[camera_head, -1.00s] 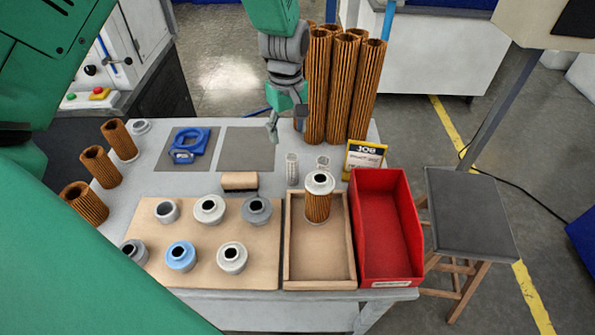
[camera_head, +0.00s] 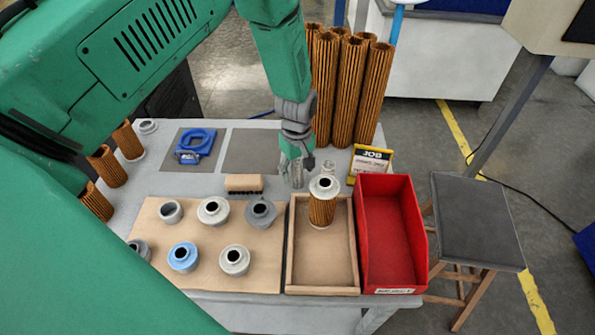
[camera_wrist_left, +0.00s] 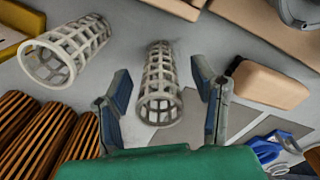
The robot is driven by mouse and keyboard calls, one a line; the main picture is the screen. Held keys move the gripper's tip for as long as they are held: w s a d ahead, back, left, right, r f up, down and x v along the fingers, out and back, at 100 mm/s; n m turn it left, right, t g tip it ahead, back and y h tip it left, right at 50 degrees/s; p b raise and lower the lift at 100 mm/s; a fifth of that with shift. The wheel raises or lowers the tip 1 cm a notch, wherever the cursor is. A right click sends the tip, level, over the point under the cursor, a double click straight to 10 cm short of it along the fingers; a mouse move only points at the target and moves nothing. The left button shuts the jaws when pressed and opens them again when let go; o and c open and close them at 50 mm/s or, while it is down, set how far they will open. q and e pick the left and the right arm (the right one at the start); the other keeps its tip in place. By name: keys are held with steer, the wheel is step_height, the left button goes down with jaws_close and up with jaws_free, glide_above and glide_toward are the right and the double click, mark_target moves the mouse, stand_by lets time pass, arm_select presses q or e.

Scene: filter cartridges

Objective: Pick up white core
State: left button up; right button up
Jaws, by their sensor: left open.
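Two white lattice cores stand on the grey table behind the wooden tray. In the left wrist view one white core (camera_wrist_left: 160,84) is centred between the fingers of my left gripper (camera_wrist_left: 163,98), which is open, with a gap on both sides. The other white core (camera_wrist_left: 66,50) is at upper left there. In the head view my left gripper (camera_head: 297,172) is over the nearer-left core, which it mostly hides; the other core (camera_head: 328,168) shows just to its right. My right gripper is not in view.
A wooden tray (camera_head: 290,262) holds a capped brown filter (camera_head: 322,205). A red bin (camera_head: 418,245) stands to its right. A brush (camera_head: 244,183) lies left of the gripper. Tall brown filters (camera_head: 350,90) stand behind, and a yellow JOB sign (camera_head: 371,160) is at right.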

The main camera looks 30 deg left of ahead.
arm_select(q)
steer(key=shift+w+f, duration=0.1)
steer(key=shift+f, duration=0.55)
steer(key=c, duration=0.9)
steer(key=shift+r, duration=0.15)
